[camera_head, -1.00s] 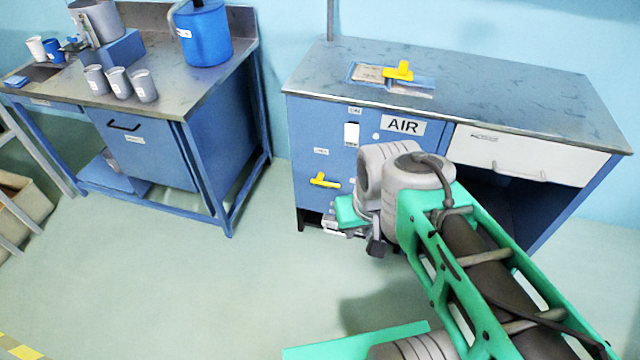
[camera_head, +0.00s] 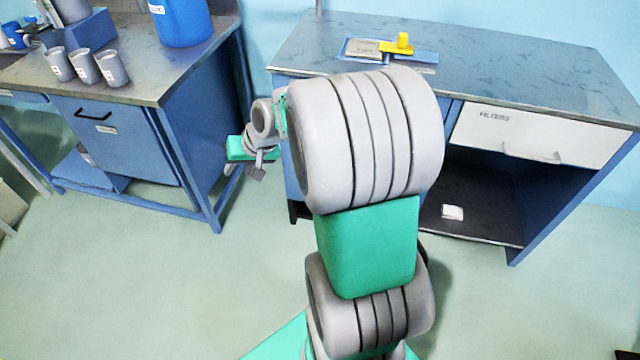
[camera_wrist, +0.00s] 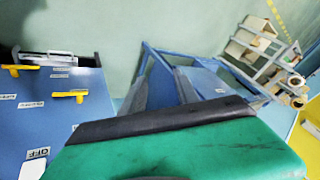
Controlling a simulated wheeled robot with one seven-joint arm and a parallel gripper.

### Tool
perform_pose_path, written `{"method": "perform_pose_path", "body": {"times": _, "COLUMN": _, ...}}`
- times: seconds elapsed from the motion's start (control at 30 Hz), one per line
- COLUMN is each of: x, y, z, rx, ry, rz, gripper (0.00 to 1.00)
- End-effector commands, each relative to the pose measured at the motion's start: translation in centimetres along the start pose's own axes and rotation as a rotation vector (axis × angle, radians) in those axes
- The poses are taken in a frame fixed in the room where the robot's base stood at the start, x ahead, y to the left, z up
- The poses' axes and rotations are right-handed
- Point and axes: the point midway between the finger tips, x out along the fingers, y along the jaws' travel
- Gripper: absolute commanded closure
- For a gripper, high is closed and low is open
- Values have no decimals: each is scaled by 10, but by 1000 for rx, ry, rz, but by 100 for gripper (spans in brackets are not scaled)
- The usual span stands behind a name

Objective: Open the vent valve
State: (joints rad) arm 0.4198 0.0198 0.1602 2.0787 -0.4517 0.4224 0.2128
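Two yellow valve handles show on a blue cabinet front in the wrist view, one at the far left (camera_wrist: 18,70) and one nearer the middle (camera_wrist: 78,95). Small labels beside them are too blurred to read, so I cannot tell which is the vent valve. In the head view my arm hides that cabinet front. Another yellow handle (camera_head: 402,43) stands on a plate on the desk top. My gripper (camera_head: 240,149) is in the gap between the two benches, apart from the handles. Its green body with a dark edge fills the bottom of the wrist view; its finger opening is not visible.
The blue desk (camera_head: 510,70) has a white drawer (camera_head: 540,143) and an open bay at right. The left bench (camera_head: 140,85) carries several grey cups and a blue container (camera_head: 182,22). A shelf rack (camera_wrist: 255,50) shows in the wrist view. The front floor is clear.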

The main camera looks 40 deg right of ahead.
Motion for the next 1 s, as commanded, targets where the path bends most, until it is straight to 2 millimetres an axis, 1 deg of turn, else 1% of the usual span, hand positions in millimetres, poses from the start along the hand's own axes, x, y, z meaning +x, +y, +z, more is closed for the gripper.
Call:
{"method": "perform_pose_path", "body": {"times": 0.03, "x": 52, "y": 41, "z": -7, "rx": 102, "ry": 35, "rz": -49, "gripper": 63}}
{"method": "perform_pose_path", "body": {"times": 0.07, "x": 71, "y": 60, "z": -16, "rx": 165, "ry": 66, "rz": -86, "gripper": 63}}
{"method": "perform_pose_path", "body": {"times": 0.1, "x": 95, "y": 88, "z": -28, "rx": 251, "ry": 114, "rz": -138, "gripper": 63}}
{"method": "perform_pose_path", "body": {"times": 0.17, "x": 128, "y": 134, "z": -40, "rx": 387, "ry": 190, "rz": -219, "gripper": 63}}
{"method": "perform_pose_path", "body": {"times": 0.2, "x": 147, "y": 168, "z": -46, "rx": 483, "ry": 247, "rz": -274, "gripper": 63}}
{"method": "perform_pose_path", "body": {"times": 0.27, "x": 171, "y": 222, "z": -48, "rx": 633, "ry": 340, "rz": -358, "gripper": 63}}
{"method": "perform_pose_path", "body": {"times": 0.3, "x": 183, "y": 259, "z": -47, "rx": 730, "ry": 405, "rz": -413, "gripper": 63}}
{"method": "perform_pose_path", "body": {"times": 0.37, "x": 196, "y": 310, "z": -39, "rx": 865, "ry": 500, "rz": -489, "gripper": 63}}
{"method": "perform_pose_path", "body": {"times": 0.4, "x": 200, "y": 339, "z": -32, "rx": 944, "ry": 559, "rz": -535, "gripper": 63}}
{"method": "perform_pose_path", "body": {"times": 0.5, "x": 204, "y": 394, "z": -14, "rx": 1090, "ry": 676, "rz": -622, "gripper": 63}}
{"method": "perform_pose_path", "body": {"times": 0.57, "x": 204, "y": 412, "z": -7, "rx": 1141, "ry": 719, "rz": -655, "gripper": 63}}
{"method": "perform_pose_path", "body": {"times": 0.63, "x": 203, "y": 422, "z": -5, "rx": 1169, "ry": 745, "rz": -674, "gripper": 63}}
{"method": "perform_pose_path", "body": {"times": 0.67, "x": 203, "y": 423, "z": -6, "rx": 1173, "ry": 750, "rz": -678, "gripper": 63}}
{"method": "perform_pose_path", "body": {"times": 0.77, "x": 210, "y": 421, "z": -18, "rx": 1172, "ry": 750, "rz": -680, "gripper": 63}}
{"method": "perform_pose_path", "body": {"times": 1.0, "x": 238, "y": 417, "z": -54, "rx": 1170, "ry": 747, "rz": -678, "gripper": 63}}
